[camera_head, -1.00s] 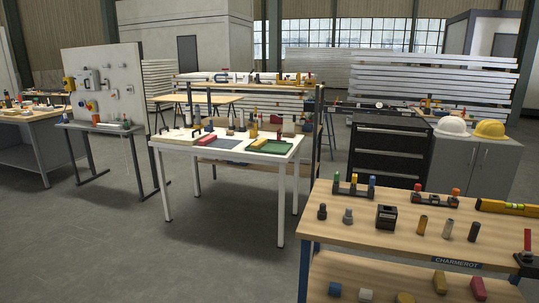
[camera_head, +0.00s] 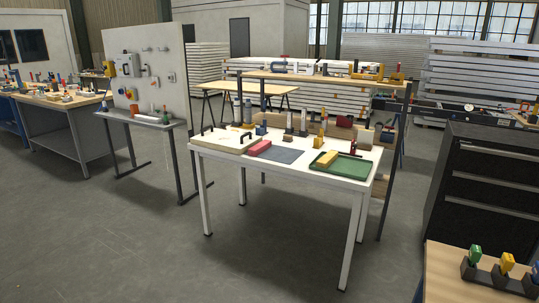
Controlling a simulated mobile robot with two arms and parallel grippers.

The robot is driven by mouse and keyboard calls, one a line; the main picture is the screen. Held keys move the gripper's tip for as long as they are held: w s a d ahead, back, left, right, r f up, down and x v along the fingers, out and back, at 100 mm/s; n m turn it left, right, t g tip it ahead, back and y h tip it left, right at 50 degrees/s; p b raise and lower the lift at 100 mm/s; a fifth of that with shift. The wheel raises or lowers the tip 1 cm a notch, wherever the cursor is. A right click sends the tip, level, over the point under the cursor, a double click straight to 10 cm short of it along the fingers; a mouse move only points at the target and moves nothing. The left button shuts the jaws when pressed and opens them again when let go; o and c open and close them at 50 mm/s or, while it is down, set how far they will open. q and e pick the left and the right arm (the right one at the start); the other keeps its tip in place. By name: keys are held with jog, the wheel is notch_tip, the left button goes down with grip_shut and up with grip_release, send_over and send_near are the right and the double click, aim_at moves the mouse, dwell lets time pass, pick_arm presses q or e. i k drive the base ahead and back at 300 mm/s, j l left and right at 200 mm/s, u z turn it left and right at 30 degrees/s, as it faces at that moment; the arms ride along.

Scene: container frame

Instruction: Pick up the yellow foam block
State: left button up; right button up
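A yellow block (camera_head: 327,158), likely the foam block, lies in a green tray (camera_head: 352,170) on the right part of a white table (camera_head: 279,163). A pink-red block (camera_head: 258,148) lies on the same table, at the left edge of a dark grey mat (camera_head: 287,155). Neither of my grippers is in view.
A wooden bench (camera_head: 452,275) with coloured-handled tools stands at the lower right. A black drawer cabinet (camera_head: 485,190) is behind it. The grey floor (camera_head: 130,245) in front is clear.

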aim_at(328, 158)
jog(key=i+z, duration=0.2)
jog(key=i, duration=0.3)
jog(key=i+j+z, duration=0.25)
jog(key=i, duration=0.2)
jog(key=i+j+z, duration=0.2)
jog(key=i, duration=0.25)
jog(key=i+j+z, duration=0.2)
jog(key=i, duration=0.25)
jog(key=j, duration=0.1)
